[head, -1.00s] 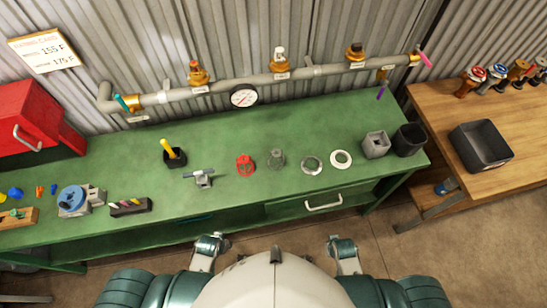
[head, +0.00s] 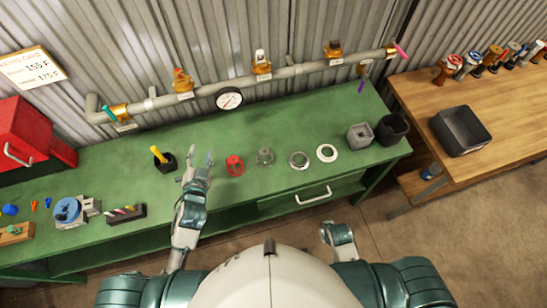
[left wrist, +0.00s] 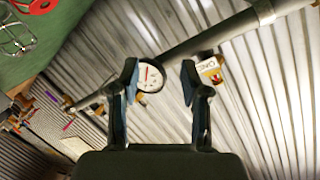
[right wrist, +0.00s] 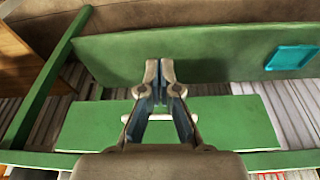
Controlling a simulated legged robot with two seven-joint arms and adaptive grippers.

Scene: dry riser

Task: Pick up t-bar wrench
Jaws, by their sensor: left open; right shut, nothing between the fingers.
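My left gripper (head: 200,160) is open over the green bench, at the spot where the grey t-bar wrench stood in the earlier head frame. The gripper and forearm now cover nearly all of the wrench, so contact cannot be told. In the left wrist view the open fingers (left wrist: 160,80) have nothing between them; the wall gauge and pipe lie beyond, and no wrench shows. My right gripper (head: 328,232) hangs low in front of the bench. In the right wrist view it is shut and empty (right wrist: 160,85).
A black holder with a yellow handle (head: 160,156) stands just left of the left gripper. A red handwheel (head: 234,165), a grey fitting (head: 265,157) and two rings (head: 299,160) lie to the right. A pipe with a gauge (head: 229,98) runs along the wall behind.

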